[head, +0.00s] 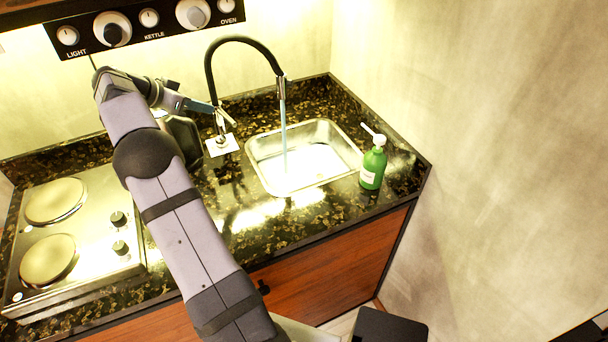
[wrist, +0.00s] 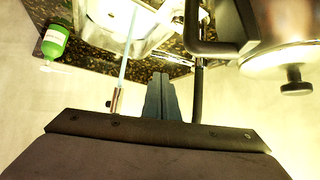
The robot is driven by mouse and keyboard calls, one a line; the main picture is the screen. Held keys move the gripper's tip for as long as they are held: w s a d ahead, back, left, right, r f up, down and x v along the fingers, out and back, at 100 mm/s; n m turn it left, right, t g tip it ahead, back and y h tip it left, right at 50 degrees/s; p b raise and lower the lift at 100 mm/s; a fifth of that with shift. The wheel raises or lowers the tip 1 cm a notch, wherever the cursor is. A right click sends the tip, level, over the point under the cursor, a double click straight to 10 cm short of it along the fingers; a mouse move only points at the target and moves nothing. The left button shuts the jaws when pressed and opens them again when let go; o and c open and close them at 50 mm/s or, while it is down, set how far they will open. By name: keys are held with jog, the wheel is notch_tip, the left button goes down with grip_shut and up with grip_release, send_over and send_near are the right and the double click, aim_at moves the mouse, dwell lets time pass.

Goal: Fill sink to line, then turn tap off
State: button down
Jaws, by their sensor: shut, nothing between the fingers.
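The steel sink (head: 348,160) is set in the dark speckled counter. A pale blue water stream (head: 284,120) falls into it from the black arched tap (head: 243,39); the tap is running. The water level and any line in the sink cannot be made out. A metal tap lever (head: 221,125) stands on a white plate (head: 222,147) left of the sink. My gripper (head: 212,108) is beside the top of the lever; contact cannot be told. In the wrist view my gripper (wrist: 160,78) is shut and empty, with the tap nozzle (wrist: 117,100) to its left.
A green soap bottle (head: 372,167) stands right of the sink. A kettle (wrist: 285,60) shows in the wrist view, its black handle close to my fingers. A hob (head: 90,240) with two plates lies at the left. A control panel (head: 148,22) is above on the wall.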

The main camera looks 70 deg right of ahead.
jog(key=c, duration=1.8)
grip_release()
jog(key=shift+o, duration=0.3)
jog(key=shift+w+d+f, duration=0.2)
jog(key=shift+d+f, duration=0.05)
jog(key=shift+d, duration=0.05)
jog(key=w+d+f+n+t+h+b, duration=0.1)
jog(key=w+d+f+n+t+b, duration=0.25)
jog(key=w+d+n+t, duration=0.4)
jog(key=s+a+r+n+t+y+b, duration=0.1)
jog(key=s+a+r+n+t+b, duration=0.1)
jog(key=s+n+t, duration=0.35)
jog(key=s+a+r+n+t+y+b, duration=0.1)
jog(key=s+a+r+n+t+b, duration=0.15)
jog(key=t, duration=0.55)
jog(key=n+g+h, duration=0.1)
jog(key=n+g, duration=0.1)
jog(key=g, duration=0.1)
send_near(224, 113)
jog(key=shift+w+d+f+m, duration=0.15)
jog(key=shift+w+d+f, duration=0.2)
jog(key=shift+w, duration=0.2)
jog(key=shift+w+d+f+m, duration=0.1)
jog(key=shift+w+d+f, duration=0.1)
jog(key=shift+w+d, duration=0.3)
jog(key=shift+p+x, duration=1.15)
jog(key=shift+x, duration=2.55)
jog(key=shift+w+a+r, duration=0.1)
